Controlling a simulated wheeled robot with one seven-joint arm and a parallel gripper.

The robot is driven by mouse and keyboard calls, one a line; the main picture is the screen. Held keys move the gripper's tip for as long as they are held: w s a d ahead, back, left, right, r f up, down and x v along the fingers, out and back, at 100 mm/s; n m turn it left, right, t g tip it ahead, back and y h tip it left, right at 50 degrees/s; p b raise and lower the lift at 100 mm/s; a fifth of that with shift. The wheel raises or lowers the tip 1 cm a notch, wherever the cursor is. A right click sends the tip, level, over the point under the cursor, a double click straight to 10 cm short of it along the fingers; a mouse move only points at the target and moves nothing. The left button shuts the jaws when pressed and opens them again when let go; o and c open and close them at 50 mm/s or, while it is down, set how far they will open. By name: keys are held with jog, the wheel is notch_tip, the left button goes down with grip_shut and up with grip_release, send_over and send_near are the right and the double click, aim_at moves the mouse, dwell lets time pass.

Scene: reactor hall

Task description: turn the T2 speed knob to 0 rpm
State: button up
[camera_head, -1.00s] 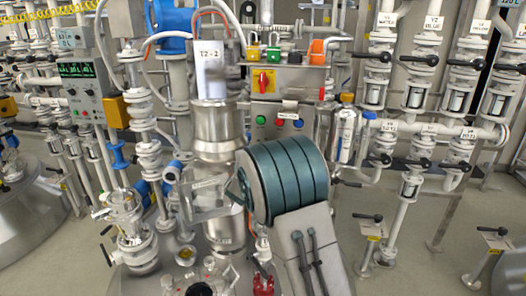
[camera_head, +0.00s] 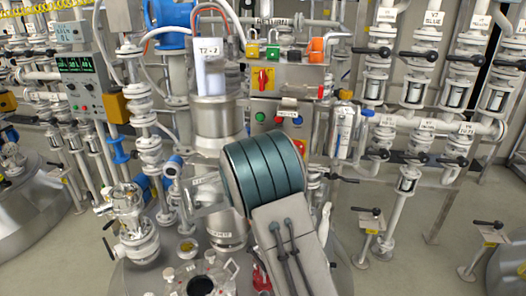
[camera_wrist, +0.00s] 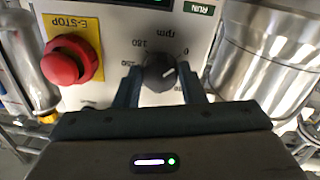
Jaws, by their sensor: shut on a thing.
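The black speed knob (camera_wrist: 158,75) is in the wrist view, on a pale panel with a printed dial marked "rpm", "180" and "0". A pale mark shows near the knob's upper right; I cannot read its exact setting. My gripper (camera_wrist: 159,84) has one dark finger on each side of the knob and is shut on it. In the head view my arm's teal and grey links hide the gripper and the knob.
A red E-STOP button (camera_wrist: 66,62) on a yellow plate sits close left of the knob. A green RUN label (camera_wrist: 199,7) is above right. A steel cylinder (camera_wrist: 265,50) stands at the right. In the head view a control box (camera_head: 287,84) stands behind my arm.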

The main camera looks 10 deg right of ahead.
jog(key=o, duration=1)
jog(key=b+v, duration=0.2)
jog(key=v, duration=1.1)
jog(key=shift+s+a, duration=0.1)
jog(key=shift+s, duration=0.3)
